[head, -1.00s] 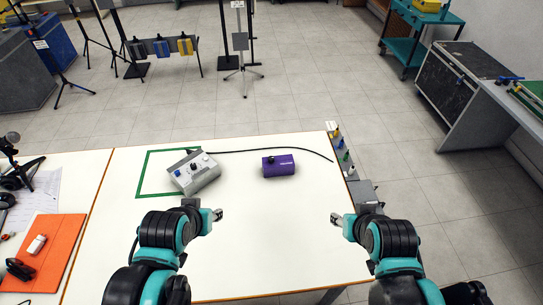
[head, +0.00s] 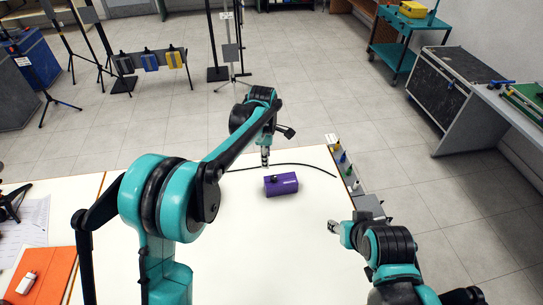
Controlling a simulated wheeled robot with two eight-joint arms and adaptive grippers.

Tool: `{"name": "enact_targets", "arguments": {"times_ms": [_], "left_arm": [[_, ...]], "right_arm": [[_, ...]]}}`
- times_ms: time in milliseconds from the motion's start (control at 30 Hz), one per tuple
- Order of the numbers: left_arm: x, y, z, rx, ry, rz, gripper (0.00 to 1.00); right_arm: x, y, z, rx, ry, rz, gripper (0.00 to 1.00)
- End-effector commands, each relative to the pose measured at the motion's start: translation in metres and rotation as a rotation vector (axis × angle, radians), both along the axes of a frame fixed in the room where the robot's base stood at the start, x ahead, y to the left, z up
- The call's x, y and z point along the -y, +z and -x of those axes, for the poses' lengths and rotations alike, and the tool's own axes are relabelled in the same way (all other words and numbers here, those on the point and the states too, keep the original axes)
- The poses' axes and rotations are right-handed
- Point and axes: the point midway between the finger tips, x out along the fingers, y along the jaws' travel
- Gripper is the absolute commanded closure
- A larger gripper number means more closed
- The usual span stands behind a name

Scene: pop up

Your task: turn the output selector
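A purple box (head: 282,185) with a small black knob (head: 275,180) near its top left edge lies on the white table. Which part is the output selector I cannot tell for sure. My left gripper (head: 265,161) points down just behind the purple box, apart from it in the picture; its fingers look close together, but their gap is too small to judge. My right gripper (head: 333,227) is over the table's right part, away from the box, its finger opening unclear.
A black cable (head: 310,165) curves along the back of the white table (head: 270,250). A strip with several small coloured items (head: 343,158) runs along the right edge. An orange mat (head: 45,275) lies at the left. The table's front middle is clear.

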Motion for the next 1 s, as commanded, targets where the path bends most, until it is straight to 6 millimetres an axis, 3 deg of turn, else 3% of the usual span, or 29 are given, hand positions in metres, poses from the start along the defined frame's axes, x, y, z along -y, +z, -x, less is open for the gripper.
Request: {"name": "enact_targets", "arguments": {"times_ms": [100, 267, 533, 1000], "left_arm": [[0.019, -0.031, -0.017, -0.048, 0.131, -0.003, 0.64], [0.029, -0.05, -0.025, -0.078, 0.226, -0.01, 0.64], [0.031, -0.072, -0.026, -0.084, 0.245, -0.01, 0.64], [0.031, -0.143, -0.026, -0.083, 0.243, -0.01, 0.64]], "right_arm": [[0.0, 0.0, 0.0, 0.0, 0.0, 0.0, 0.55], [0.0, 0.0, 0.0, 0.0, 0.0, 0.0, 0.55], [0.0, -0.013, 0.0, 0.0, 0.0, 0.0, 0.55], [0.0, -0.059, 0.0, 0.0, 0.0, 0.0, 0.55]]}}
